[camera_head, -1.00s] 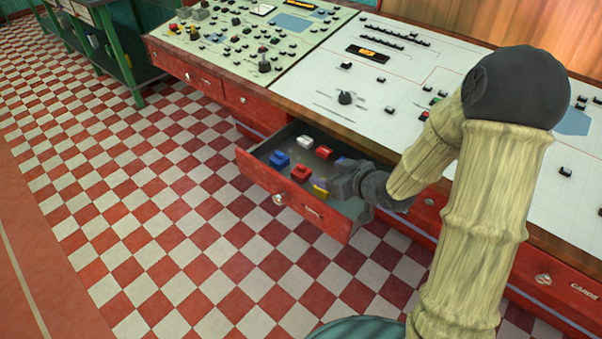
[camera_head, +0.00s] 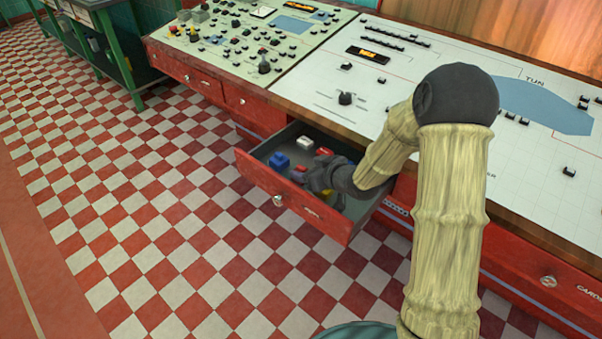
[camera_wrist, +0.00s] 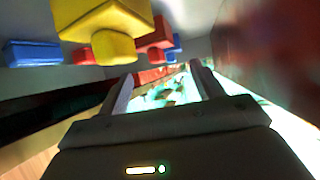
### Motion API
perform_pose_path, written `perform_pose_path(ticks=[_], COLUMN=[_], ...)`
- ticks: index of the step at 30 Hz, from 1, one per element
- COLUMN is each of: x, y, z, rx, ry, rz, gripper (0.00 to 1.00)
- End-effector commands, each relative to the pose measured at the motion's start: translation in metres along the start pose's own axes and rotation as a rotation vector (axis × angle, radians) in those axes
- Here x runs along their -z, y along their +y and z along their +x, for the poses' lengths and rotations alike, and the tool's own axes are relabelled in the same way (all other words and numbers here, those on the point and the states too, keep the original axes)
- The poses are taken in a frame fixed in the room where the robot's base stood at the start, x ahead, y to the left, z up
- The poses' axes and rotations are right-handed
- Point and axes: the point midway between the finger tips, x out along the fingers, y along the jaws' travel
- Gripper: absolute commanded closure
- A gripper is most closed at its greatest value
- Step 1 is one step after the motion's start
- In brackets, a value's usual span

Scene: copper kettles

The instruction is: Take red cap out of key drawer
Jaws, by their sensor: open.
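The key drawer (camera_head: 270,185) is pulled open below the console. It holds several coloured caps. One red cap (camera_head: 323,152) lies toward the back. Another red cap (camera_head: 299,171) is toward the front, partly hidden by my gripper (camera_head: 312,177). My gripper is inside the drawer area, low among the caps. In the wrist view my gripper (camera_wrist: 160,80) has its two fingers apart. Red surfaces (camera_wrist: 155,40) show just beyond the fingers, and I cannot tell which cap each belongs to. Nothing is clearly held.
A blue cap (camera_head: 279,160) and a white cap (camera_head: 304,142) lie left of and behind my gripper. A yellow cap (camera_head: 327,193) is close beside it and looms large in the wrist view (camera_wrist: 105,18). The drawer's front wall is near. The chequered floor is clear.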

Motion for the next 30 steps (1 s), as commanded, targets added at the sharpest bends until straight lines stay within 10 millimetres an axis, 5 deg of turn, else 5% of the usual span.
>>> perform_pose_path(ticks=[9, 26, 30], x=[-0.006, -0.005, -0.005], y=[-0.001, -0.001, -0.001], z=[0.044, 0.046, 0.046], rx=[0.002, 0.000, 0.000], ry=[0.000, 0.000, 0.000], rz=[-0.001, 0.000, 0.000], gripper=[0.34, 0.34, 0.55])
